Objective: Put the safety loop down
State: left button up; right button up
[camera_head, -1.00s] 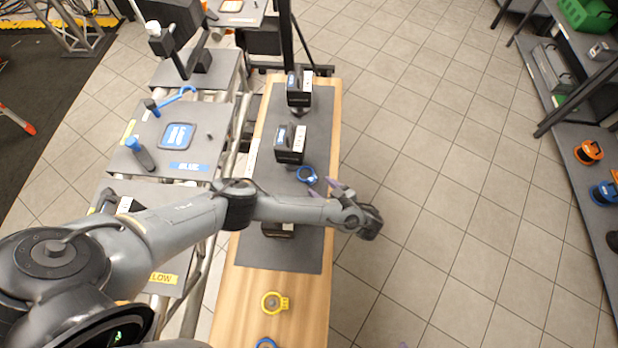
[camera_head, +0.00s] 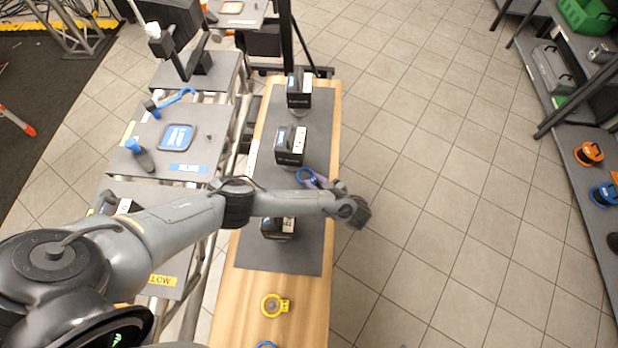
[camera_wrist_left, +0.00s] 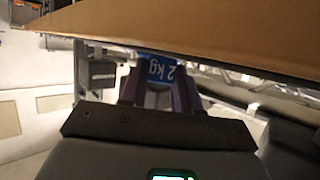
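The safety loop, a blue ring (camera_head: 306,178), is at the right side of the grey mat on the bench, beside the middle black box. In the left wrist view a blue piece marked "2 kg" (camera_wrist_left: 155,66) shows between the fingertips of the left gripper (camera_wrist_left: 156,86). The fingers stand apart, but I cannot tell whether they press on it. My right gripper is not in view.
Black boxes (camera_head: 290,147) stand in a row on the grey mat (camera_head: 262,170). A yellow ring (camera_head: 274,306) lies on the wooden bench (camera_head: 240,300). Grey stations, one with a blue label (camera_head: 188,168), stand to the left. The tiled floor (camera_head: 430,180) to the right is clear.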

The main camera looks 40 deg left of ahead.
pick_arm(q)
grip_shut()
jog(key=shift+r, duration=0.15)
